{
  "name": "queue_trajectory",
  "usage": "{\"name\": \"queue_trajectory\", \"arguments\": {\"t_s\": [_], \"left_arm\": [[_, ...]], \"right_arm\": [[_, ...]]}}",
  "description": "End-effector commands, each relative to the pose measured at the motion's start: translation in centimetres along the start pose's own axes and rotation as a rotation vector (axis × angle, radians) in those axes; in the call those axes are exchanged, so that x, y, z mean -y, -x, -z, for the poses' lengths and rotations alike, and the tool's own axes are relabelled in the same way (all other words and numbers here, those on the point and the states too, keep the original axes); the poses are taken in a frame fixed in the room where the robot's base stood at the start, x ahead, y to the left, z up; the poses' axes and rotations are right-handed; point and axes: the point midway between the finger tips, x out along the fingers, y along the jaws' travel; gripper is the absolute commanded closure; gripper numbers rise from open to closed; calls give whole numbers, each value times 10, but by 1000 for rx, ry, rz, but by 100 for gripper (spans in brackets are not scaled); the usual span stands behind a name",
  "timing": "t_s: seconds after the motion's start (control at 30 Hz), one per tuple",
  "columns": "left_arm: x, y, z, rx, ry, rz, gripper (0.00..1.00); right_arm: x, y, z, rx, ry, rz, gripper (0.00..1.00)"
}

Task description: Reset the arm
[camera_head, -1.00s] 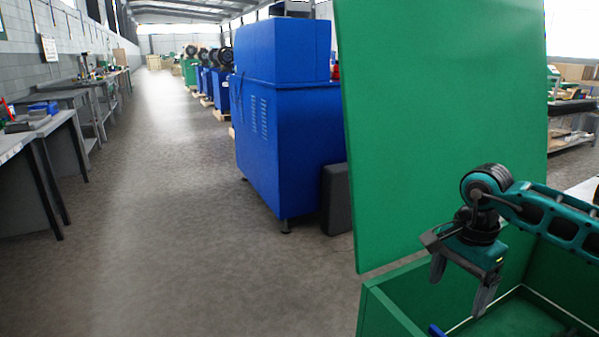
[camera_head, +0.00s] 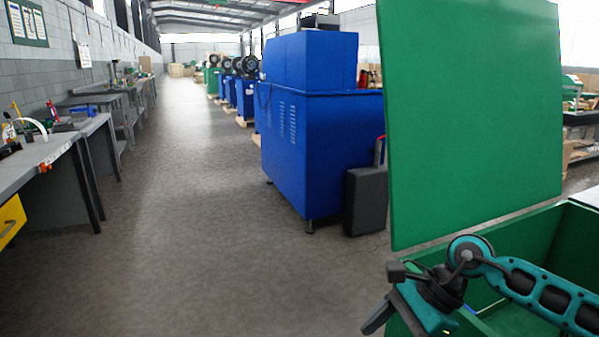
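My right arm comes in from the right edge, teal and black, and reaches over the green open-topped bin. My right gripper (camera_head: 385,322) is at the lower right, in front of the bin's left wall. One dark finger points down and left; the rest is cut off or hidden, so its opening does not show. No held thing is visible. My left arm and gripper are not in the picture.
The green bin (camera_head: 575,237) stands close to my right arm, with a tall green panel (camera_head: 475,110) behind it. A blue machine (camera_head: 318,135) and a dark box (camera_head: 366,201) stand beyond. Workbenches (camera_head: 50,158) line the left wall. The aisle floor (camera_head: 200,220) is clear.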

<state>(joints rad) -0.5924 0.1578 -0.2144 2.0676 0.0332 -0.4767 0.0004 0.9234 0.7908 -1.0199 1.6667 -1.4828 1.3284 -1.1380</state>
Motion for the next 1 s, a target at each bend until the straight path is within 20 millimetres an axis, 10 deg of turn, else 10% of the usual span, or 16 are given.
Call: {"name": "queue_trajectory", "arguments": {"t_s": [0.2,0.37,0.57,0.77,0.8,1.0], "left_arm": [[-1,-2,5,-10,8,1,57],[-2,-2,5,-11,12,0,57],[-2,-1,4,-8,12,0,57],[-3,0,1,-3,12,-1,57],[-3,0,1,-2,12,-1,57],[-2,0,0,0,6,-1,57]], "right_arm": [[-14,-48,-119,664,-430,-6,15],[-4,-34,-158,1121,-898,-68,15],[13,-19,-128,1608,-1585,-198,15],[-6,-44,-38,2004,-2357,-365,15],[-15,-53,-20,-1907,2310,366,15],[-80,-102,45,-1403,1920,323,15]]}}
